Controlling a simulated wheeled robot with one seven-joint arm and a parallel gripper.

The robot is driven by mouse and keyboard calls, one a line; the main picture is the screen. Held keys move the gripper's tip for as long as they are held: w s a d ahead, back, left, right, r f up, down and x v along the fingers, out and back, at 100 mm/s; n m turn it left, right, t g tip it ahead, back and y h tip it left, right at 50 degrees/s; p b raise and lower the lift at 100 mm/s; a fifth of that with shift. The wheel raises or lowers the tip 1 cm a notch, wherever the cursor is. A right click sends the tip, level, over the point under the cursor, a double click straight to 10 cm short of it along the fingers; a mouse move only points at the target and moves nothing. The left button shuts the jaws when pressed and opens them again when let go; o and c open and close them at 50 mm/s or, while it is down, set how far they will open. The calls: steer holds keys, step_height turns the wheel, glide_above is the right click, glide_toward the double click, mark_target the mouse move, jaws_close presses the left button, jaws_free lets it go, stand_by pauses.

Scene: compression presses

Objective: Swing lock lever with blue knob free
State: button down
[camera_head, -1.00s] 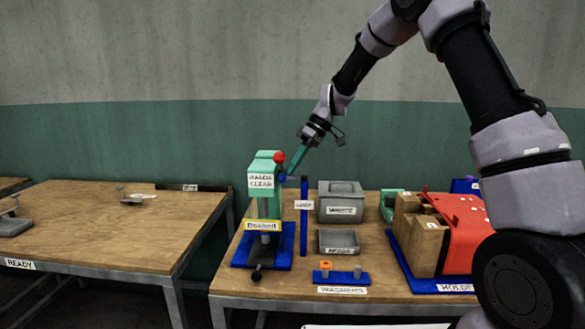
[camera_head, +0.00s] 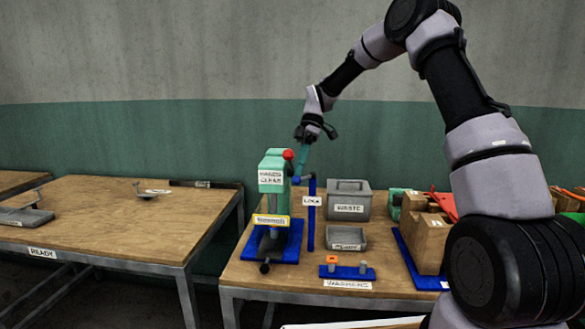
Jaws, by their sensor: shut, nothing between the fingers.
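The green press (camera_head: 271,188) with a "HANDS CLEAR" sign stands on a blue base (camera_head: 285,249) near the table's left side. A red knob (camera_head: 288,154) is at its top. The small blue knob (camera_head: 296,180) of the lock lever is at the press's right side, beside the blue post (camera_head: 312,225) with the "LOCK" label. The lever's arm is too small to make out.
A grey waste bin (camera_head: 349,187) and a shallow grey tray (camera_head: 346,239) stand right of the post. A blue washer stand (camera_head: 345,272) is in front. Wooden blocks (camera_head: 428,243) stand farther right, partly behind my arm. Another table (camera_head: 115,225) is at left.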

steer(key=n+h, duration=0.1)
steer(key=s+n+h, duration=0.1)
steer(key=n, duration=0.1)
steer(key=s+n+g+h, duration=0.1)
steer(key=n, duration=0.1)
steer(key=shift+d, duration=0.15)
steer(key=shift+s+d, duration=0.3)
steer(key=shift+s, duration=0.05)
steer(key=shift+s+f, duration=0.1)
steer(key=shift+s, duration=0.1)
stand_by(0.4)
steer(key=v, duration=1.1)
steer(key=shift+w, duration=0.2)
steer(key=shift+d, duration=0.15)
